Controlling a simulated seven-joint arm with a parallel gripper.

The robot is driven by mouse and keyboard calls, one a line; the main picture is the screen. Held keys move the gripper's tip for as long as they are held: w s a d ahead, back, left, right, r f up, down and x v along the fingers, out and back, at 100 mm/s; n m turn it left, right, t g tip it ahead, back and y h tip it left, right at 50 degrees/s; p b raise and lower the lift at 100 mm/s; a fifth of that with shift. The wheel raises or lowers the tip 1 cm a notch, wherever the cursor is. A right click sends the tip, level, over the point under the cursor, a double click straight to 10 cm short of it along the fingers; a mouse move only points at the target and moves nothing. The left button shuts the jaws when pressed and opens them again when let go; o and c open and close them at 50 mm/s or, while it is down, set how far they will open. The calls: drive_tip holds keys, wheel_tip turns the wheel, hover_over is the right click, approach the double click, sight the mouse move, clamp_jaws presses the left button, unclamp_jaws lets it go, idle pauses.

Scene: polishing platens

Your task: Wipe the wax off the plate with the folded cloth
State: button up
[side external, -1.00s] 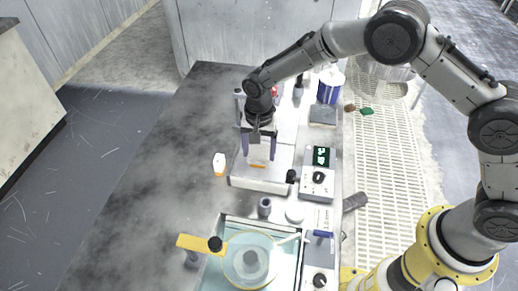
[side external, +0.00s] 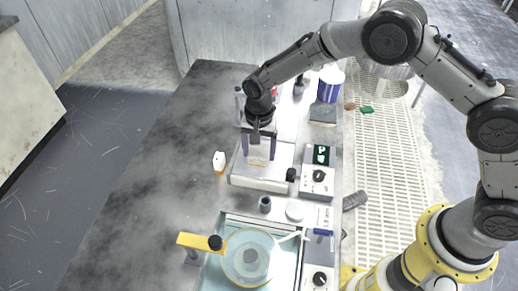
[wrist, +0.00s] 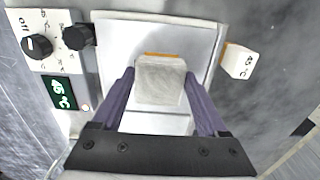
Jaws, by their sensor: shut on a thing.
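The plate (side external: 278,172) is a pale, flat hotplate top with a raised rim. It also shows in the wrist view (wrist: 199,50). My gripper (side external: 258,157) is over the left part of the plate, pointing down. In the wrist view its two purple fingers (wrist: 159,92) are shut on the folded cloth (wrist: 160,82), a greyish-white block. An orange strip (wrist: 161,55) shows along the cloth's far edge. I cannot tell whether it is wax or part of the cloth. The cloth hides the plate beneath it, and I cannot tell whether it touches the plate.
A control box (side external: 318,180) with a green display and knob stands right of the plate. A small white block with an orange base (side external: 219,162) stands on its left. A round basin (side external: 250,258) with a yellow arm (side external: 198,242) is in front. The dark bench at left is clear.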

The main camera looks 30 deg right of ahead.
drive_tip(key=shift+f, duration=0.1)
drive_tip(key=o, duration=0.9)
drive_tip(key=shift+c, duration=0.2)
drive_tip(key=shift+r, duration=0.45)
drive_tip(key=c, duration=1.1)
drive_tip(key=shift+r, duration=2)
